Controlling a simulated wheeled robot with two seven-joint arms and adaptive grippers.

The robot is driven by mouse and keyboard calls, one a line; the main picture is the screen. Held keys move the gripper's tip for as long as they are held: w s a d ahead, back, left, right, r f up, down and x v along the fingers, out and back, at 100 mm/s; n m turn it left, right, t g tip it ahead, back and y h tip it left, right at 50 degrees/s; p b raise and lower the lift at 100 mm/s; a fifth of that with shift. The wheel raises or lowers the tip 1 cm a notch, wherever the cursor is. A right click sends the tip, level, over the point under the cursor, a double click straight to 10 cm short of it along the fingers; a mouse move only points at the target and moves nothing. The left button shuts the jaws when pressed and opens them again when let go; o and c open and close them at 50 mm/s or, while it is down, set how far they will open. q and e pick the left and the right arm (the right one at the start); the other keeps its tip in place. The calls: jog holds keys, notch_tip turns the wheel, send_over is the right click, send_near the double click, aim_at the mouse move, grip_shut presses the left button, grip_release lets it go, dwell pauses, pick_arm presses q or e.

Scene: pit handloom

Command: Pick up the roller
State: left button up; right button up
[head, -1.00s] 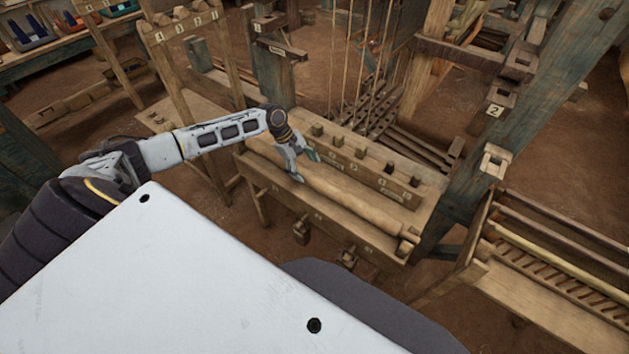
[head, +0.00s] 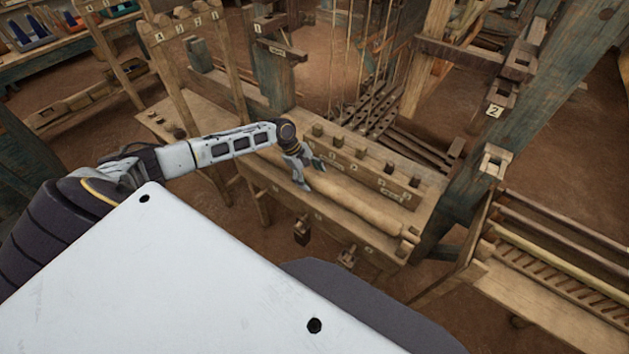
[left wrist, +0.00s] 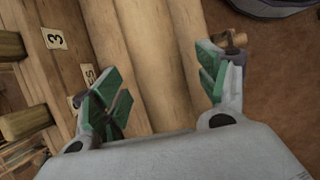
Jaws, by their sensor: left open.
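The roller (head: 358,205) is a long pale wooden cylinder lying in a wooden trough, running from upper left to lower right in the head view. My left gripper (head: 309,173) is open over the left part of the roller. In the left wrist view the roller (left wrist: 151,55) runs between the two green-padded fingers of the left gripper (left wrist: 160,88). The fingers are apart, with no clear contact on the roller. Part of the roller is hidden behind the gripper and arm in the head view. My right gripper is not in view.
A pegged rail with number tags (head: 365,170) runs close behind the roller. Small wooden blocks (head: 302,232) hang below the trough's front. A thick slanted post (head: 478,165) stands at the right. Upright cords and pedals are behind the rail.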

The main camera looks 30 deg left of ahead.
pick_arm(q)
jog(key=shift+w+d+f, duration=0.1)
jog(key=shift+d+f, duration=0.15)
jog(key=shift+f, duration=0.5)
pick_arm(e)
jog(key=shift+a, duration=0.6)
